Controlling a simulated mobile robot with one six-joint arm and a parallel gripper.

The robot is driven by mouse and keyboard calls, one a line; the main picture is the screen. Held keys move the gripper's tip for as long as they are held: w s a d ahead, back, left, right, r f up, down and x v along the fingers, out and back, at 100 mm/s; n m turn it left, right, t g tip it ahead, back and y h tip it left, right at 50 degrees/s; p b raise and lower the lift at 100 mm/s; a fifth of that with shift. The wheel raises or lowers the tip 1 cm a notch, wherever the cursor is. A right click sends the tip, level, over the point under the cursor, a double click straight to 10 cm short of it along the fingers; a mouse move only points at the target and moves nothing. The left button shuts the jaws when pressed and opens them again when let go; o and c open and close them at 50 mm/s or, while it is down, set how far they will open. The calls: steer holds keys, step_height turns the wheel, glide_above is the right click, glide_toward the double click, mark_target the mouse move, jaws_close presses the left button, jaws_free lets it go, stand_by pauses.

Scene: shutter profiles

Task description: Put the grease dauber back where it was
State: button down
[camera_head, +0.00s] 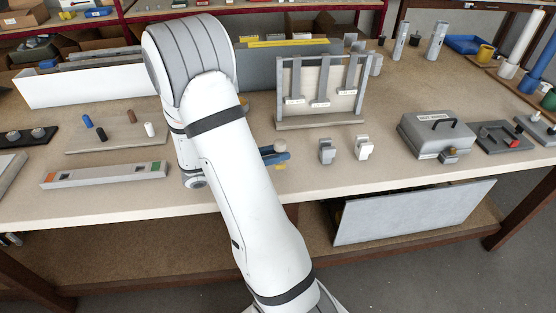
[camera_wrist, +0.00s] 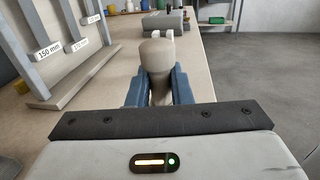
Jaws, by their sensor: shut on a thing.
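My gripper (camera_wrist: 158,88) shows in the wrist view with its two blue fingers shut on the grease dauber (camera_wrist: 157,58). The dauber is a beige-grey piece with a broad rounded top and a narrower part between the fingers. In the head view my arm hides most of the gripper. Whether the dauber touches the bench cannot be told.
A rack (camera_head: 320,122) with labelled hanging strips stands behind the gripper. A grey block (camera_head: 326,151) and a white block (camera_head: 363,148) stand to its right. A grey case (camera_head: 435,135) is farther right. A board with pegs (camera_head: 115,135) and a long bar (camera_head: 104,175) lie left.

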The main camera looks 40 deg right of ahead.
steer(key=shift+f+p, duration=0.3)
steer(key=shift+f, duration=0.75)
steer(key=shift+f, duration=0.1)
steer(key=shift+f+b, duration=0.3)
steer(key=shift+f, duration=0.1)
steer(key=c, duration=1.3)
jaws_free()
steer(key=shift+r, duration=0.1)
steer(key=shift+r, duration=0.1)
